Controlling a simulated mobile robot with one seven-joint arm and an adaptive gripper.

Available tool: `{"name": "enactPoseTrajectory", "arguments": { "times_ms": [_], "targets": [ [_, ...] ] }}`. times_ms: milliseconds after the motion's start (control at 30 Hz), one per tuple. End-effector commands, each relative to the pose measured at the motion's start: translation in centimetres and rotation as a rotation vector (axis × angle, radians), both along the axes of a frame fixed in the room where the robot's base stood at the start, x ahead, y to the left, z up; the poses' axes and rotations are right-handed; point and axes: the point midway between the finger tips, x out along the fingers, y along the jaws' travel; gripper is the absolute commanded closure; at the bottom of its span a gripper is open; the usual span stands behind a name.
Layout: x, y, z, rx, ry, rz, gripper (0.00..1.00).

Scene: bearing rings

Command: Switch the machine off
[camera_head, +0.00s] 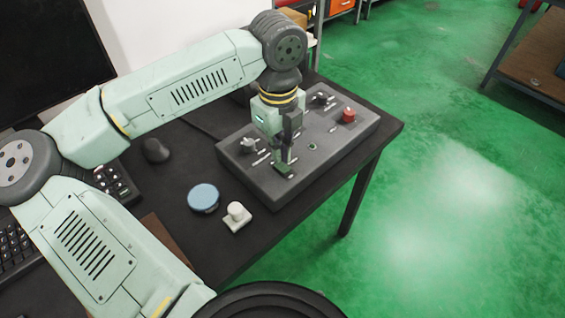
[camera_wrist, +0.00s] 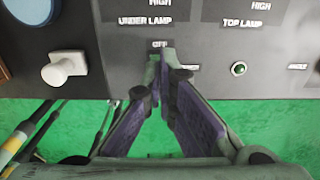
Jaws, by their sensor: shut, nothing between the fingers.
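The machine's dark grey control box (camera_head: 345,137) stands on the black table, with knobs, levers and white labels on its top. My gripper (camera_head: 287,158) is shut and empty, pointing down at the front left part of the box. In the wrist view its fingertips (camera_wrist: 163,58) meet just below the OFF label (camera_wrist: 160,44), under the UNDER LAMP label. A small green part (camera_head: 284,169) shows at the fingertips; the fingers partly hide it, and I cannot tell whether they touch it. A round green light (camera_wrist: 238,69) sits to the right.
A red button (camera_head: 348,115) stands at the box's right side. A white knob on a square base (camera_head: 237,216) and a blue disc (camera_head: 203,196) lie left of the box. A mouse (camera_head: 155,150) and keyboard are farther left. The table's front edge is close to the box.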

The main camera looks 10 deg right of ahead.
Motion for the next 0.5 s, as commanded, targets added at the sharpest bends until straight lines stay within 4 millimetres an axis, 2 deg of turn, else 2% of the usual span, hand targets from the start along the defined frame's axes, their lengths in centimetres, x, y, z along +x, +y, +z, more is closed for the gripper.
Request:
{"name": "enactPoseTrajectory", "arguments": {
  "times_ms": [500],
  "targets": [
    [0.0, 0.0, 4.4, 0.001, -0.002, 0.000, 1.00]
  ]
}}
